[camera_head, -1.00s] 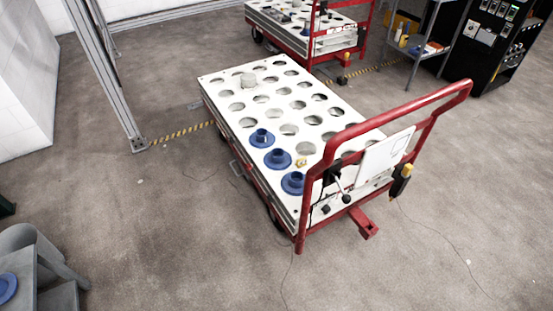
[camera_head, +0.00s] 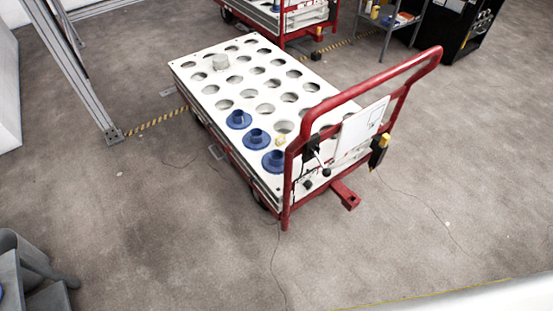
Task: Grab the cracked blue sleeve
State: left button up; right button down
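Three blue sleeves stand in a row along the left edge of a white cart top with round holes (camera_head: 222,122). One sleeve (camera_head: 239,119) is farthest back, one (camera_head: 257,138) is in the middle, and one (camera_head: 275,161) is nearest the red handle. Each has a wide flange and a raised collar. At this size I cannot tell which one is cracked.
The cart's red handle (camera_head: 372,83) rises at its right end. A metal gantry post (camera_head: 75,75) stands left.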

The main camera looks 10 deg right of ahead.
aim_at(237, 119)
jog(key=i+j+z, duration=0.1)
jog(key=z, duration=0.75)
jog(key=i+j+z, duration=0.25)
jog(key=j+z, duration=0.2)
jog(key=j, duration=0.25)
jog(key=i+j+z, duration=0.25)
jog(key=j, duration=0.15)
jog(key=j+z, duration=0.25)
jog(key=j, duration=0.15)
